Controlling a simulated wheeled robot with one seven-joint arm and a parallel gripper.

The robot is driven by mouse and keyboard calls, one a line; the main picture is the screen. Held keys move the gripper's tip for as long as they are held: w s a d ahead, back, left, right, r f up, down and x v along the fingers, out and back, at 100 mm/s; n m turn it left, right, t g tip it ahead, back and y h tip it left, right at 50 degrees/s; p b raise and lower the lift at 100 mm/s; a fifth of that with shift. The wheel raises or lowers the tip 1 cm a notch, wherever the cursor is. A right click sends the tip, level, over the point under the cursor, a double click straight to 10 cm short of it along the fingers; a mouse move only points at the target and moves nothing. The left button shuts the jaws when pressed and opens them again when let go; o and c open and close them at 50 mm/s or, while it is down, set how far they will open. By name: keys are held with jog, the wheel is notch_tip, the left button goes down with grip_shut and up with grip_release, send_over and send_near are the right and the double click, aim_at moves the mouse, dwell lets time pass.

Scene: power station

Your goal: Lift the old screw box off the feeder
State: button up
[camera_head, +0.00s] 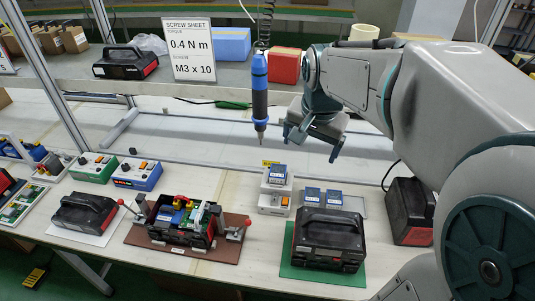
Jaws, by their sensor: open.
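A small blue screw box (277,174) sits on top of the white feeder (271,199) in the middle of the bench. Two similar blue boxes, a left one (312,196) and a right one (334,198), sit side by side just right of the feeder. I cannot read their labels. My gripper (312,143) is open and empty. It hangs above and to the right of the feeder, apart from all the boxes, with its fingers pointing down.
A blue and black screwdriver (260,92) hangs left of my gripper, above the feeder. A black case (328,240) stands on a green mat in front. An opened case (184,221) sits in a brown fixture at left. A screw sheet sign (189,50) stands behind.

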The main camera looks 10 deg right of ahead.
jog(key=w+d+f+m+g+b, duration=0.15)
jog(key=w+f+m, duration=0.35)
jog(key=w, duration=0.5)
jog(key=m+g+b, duration=0.2)
jog(key=m+b, duration=0.1)
jog(key=m, duration=0.6)
send_over(278, 170)
jog(key=shift+t, duration=0.25)
jog(key=f, duration=2.1)
jog(key=shift+s+d, duration=0.1)
jog(key=shift+s, duration=0.3)
jog(key=shift+w+f+p, duration=0.2)
jog(key=shift+f+p, duration=0.2)
jog(key=shift+f, duration=0.95)
jog(key=shift+w+f+p, duration=0.15)
jog(key=shift+f+p, duration=0.2)
jog(key=shift+f, duration=0.95)
jog(key=c, duration=1.1)
